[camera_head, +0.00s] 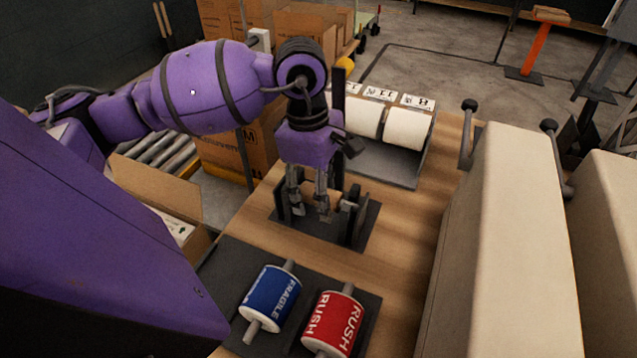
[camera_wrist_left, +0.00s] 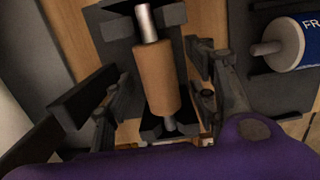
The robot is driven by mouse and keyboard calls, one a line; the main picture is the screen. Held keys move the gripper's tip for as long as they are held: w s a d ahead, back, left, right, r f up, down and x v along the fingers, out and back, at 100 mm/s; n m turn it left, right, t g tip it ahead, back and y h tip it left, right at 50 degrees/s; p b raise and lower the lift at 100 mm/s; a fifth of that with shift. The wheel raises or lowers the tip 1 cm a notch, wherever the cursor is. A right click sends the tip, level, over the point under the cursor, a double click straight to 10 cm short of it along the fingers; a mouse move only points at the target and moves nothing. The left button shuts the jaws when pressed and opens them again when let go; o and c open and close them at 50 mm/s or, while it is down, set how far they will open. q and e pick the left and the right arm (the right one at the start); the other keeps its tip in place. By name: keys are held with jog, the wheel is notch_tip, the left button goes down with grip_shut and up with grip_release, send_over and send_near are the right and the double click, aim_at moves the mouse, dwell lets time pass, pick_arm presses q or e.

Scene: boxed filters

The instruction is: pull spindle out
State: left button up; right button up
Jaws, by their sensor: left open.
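The spindle (camera_wrist_left: 147,24) is a metal rod that runs through a brown roll core (camera_wrist_left: 156,75) in the left wrist view. It lies across a dark stand (camera_head: 357,235) on the wooden table; in the head view only its end (camera_head: 350,203) shows clearly beside an upright. My left gripper (camera_head: 310,205) is pointed down over the stand. In the left wrist view its fingers are spread on both sides of the brown core, with gaps between. Most of the core is hidden behind the gripper in the head view. My right gripper is not in view.
A blue FRAGILE roll (camera_head: 270,299) and a red RUSH roll (camera_head: 332,322) lie on a dark mat (camera_head: 225,272) in front of the stand. A rack of white rolls (camera_head: 405,128) stands behind. A tall beige block (camera_head: 505,240) is on the right, with bare table between.

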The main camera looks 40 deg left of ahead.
pick_arm(q)
jog(key=shift+c, duration=0.6)
jog(key=c, duration=0.8)
grip_shut()
jog(key=shift+r, duration=0.2)
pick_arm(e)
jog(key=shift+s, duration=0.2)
pick_arm(q)
jog(key=shift+r, duration=0.4)
jog(key=shift+r+p, duration=0.45)
jog(key=shift+r, duration=0.65)
jog(key=shift+r+p, duration=0.3)
jog(key=shift+r, duration=0.2)
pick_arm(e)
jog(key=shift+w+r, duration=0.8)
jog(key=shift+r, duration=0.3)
